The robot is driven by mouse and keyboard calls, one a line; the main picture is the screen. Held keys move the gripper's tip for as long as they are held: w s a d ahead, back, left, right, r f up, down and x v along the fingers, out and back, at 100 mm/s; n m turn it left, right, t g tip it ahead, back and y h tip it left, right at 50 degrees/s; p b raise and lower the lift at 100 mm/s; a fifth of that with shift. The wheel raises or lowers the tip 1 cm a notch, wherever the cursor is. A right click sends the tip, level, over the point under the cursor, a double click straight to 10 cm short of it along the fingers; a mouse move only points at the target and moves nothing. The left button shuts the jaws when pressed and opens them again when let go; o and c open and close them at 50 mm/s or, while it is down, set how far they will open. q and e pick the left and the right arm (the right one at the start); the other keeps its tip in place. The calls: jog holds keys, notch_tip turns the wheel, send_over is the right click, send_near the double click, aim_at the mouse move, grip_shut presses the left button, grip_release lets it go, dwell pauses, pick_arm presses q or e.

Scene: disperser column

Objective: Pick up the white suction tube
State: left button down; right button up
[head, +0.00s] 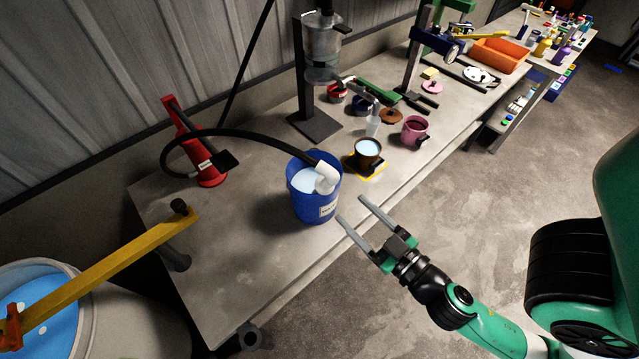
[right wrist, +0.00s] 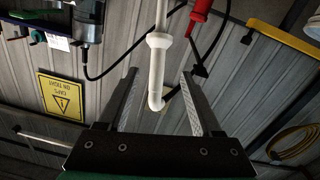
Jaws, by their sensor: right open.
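The white suction tube (head: 326,178) stands in a blue bucket (head: 313,200) of pale liquid near the table's front edge. Its upper white end shows above the rim; the lower part is hidden. A black hose (head: 245,136) arches to it from the left. My right gripper (head: 351,208) is open and empty, to the right of the bucket and apart from it. In the right wrist view, which is upside down, a white tube (right wrist: 158,40) with a collar and bent end appears between the open fingers. Their distance from it is hard to tell. My left gripper is not in view.
A red cone-shaped stand (head: 197,150) is behind left. A yellow bar (head: 110,270) crosses front left. The table's front left is clear.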

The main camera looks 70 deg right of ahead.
aim_at(326, 183)
jog(key=p+x, duration=0.1)
jog(key=x, duration=0.2)
jog(key=p+x, duration=0.2)
jog(key=x, duration=0.1)
jog(key=p+x, duration=0.2)
jog(key=x, duration=0.1)
jog(key=shift+w+d+r, duration=0.15)
jog(key=shift+d+r, duration=0.1)
jog(key=shift+r, duration=0.05)
jog(key=shift+w+d+f, duration=0.2)
jog(key=shift+w+d, duration=0.05)
jog(key=shift+w, duration=0.15)
grip_shut()
dwell(0.8)
